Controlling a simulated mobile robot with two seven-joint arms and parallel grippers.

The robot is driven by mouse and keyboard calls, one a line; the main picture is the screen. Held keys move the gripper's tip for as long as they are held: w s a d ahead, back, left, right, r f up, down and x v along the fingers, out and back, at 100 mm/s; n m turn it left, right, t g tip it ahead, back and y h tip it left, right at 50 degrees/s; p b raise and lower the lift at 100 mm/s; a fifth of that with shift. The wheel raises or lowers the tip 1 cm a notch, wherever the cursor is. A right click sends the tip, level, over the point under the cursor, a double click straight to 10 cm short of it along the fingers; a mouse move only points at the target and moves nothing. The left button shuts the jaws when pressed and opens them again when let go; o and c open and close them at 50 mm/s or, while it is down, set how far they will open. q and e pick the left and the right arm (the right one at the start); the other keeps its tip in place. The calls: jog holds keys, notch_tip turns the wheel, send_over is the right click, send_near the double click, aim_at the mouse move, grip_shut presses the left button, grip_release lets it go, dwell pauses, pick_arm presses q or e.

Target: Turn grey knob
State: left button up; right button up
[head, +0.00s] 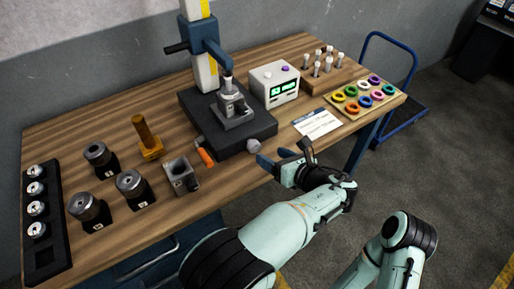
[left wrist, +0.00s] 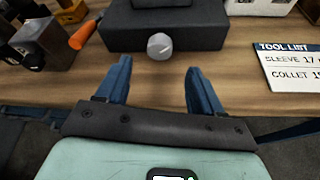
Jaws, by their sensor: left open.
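The grey knob (head: 253,145) is a small round knob on the front side of the dark base (head: 212,152) of the press-like stand. In the left wrist view the grey knob (left wrist: 160,46) shows between and beyond my blue fingertips, with a light mark on its face. My left gripper (head: 285,157) is open and empty just right of the knob in the head view; in the left wrist view the gripper (left wrist: 160,68) points at it, with a gap left. My right gripper is not in view, though my other arm shows at the lower right.
An orange handle (head: 206,157) and a grey block with a bore (head: 182,176) are left of the knob. A tool list card (head: 318,121) lies to the right. Behind are a display box (head: 274,84) and a tray of coloured rings (head: 364,97).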

aim_at(256, 147)
pick_arm(q)
jog(key=x, duration=0.8)
jog(key=c, duration=1.1)
